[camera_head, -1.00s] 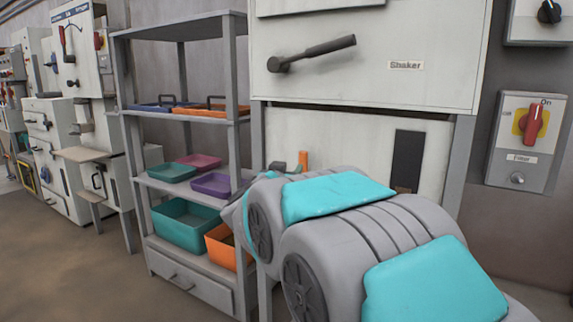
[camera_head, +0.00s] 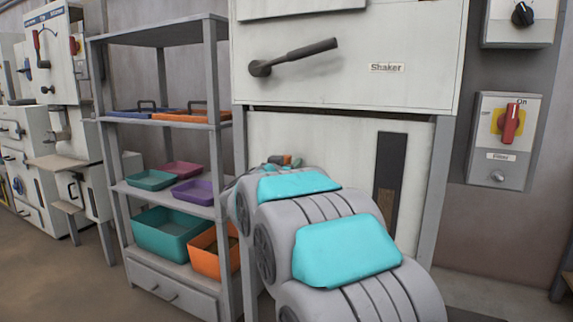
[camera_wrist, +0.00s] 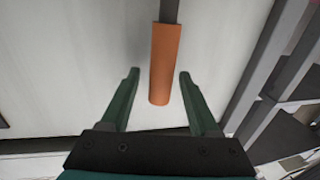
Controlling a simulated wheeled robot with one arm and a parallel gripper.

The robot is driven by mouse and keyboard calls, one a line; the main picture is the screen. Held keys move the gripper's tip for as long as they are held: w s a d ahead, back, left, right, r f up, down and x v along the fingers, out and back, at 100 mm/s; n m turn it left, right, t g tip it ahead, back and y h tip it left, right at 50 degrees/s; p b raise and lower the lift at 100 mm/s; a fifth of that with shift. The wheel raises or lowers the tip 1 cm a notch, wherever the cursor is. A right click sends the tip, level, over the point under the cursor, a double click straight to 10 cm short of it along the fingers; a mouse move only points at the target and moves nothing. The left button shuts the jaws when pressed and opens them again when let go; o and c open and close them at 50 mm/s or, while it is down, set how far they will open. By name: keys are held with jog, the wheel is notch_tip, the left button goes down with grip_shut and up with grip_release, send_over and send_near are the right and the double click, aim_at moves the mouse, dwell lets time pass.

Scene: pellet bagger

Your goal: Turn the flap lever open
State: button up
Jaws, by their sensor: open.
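A lever with an orange grip (camera_wrist: 164,65) on a dark metal bar hangs in front of a pale panel in the wrist view. I take it to be the flap lever. My gripper (camera_wrist: 159,76) is open, with dark green fingers on either side of the orange grip in the picture. The grip's lower end shows between the fingers, and neither finger visibly touches it. How deep it sits between them I cannot tell. In the head view a small orange piece (camera_head: 287,160) shows beyond my arm, which hides most of the area around it.
The Shaker cabinet (camera_head: 420,75) has a dark-handled lever (camera_head: 295,57) above my arm. A grey shelf rack (camera_head: 219,70) with several coloured trays stands close at left. A switch box (camera_head: 500,165) with a red knob is on the wall at right. Open floor lies at lower left.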

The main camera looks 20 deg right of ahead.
grip_shut()
dwell(0.5)
dwell(0.9)
